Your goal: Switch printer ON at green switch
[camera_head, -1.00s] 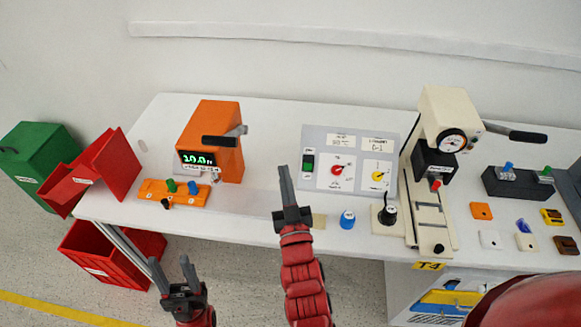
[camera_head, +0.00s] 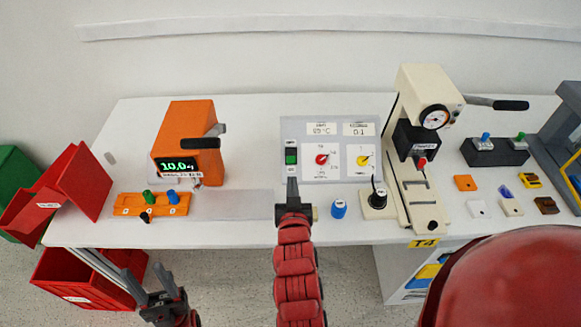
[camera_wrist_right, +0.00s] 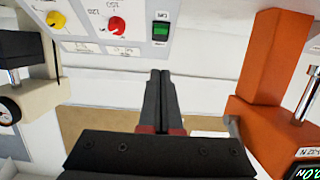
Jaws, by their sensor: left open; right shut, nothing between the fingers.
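The green switch (camera_head: 291,157) is on the left side of a light grey control panel (camera_head: 350,178), beside a red knob (camera_head: 322,160) and a yellow knob (camera_head: 362,160). My right gripper (camera_head: 292,182) is shut and empty, its tips just below the switch. In the right wrist view the green switch (camera_wrist_right: 160,31) is straight beyond the closed fingers (camera_wrist_right: 160,75), with a visible gap in the picture; contact is not seen. My left gripper (camera_head: 149,280) is open and empty, low in front of the table. No object is labelled clearly as a printer.
An orange device (camera_head: 190,140) with a lit green display stands left of the panel. A cream press (camera_head: 417,150) stands to its right. A blue cap (camera_head: 338,209) and a black knob (camera_head: 377,198) lie near the right gripper. Red bins (camera_head: 80,280) stand at the left.

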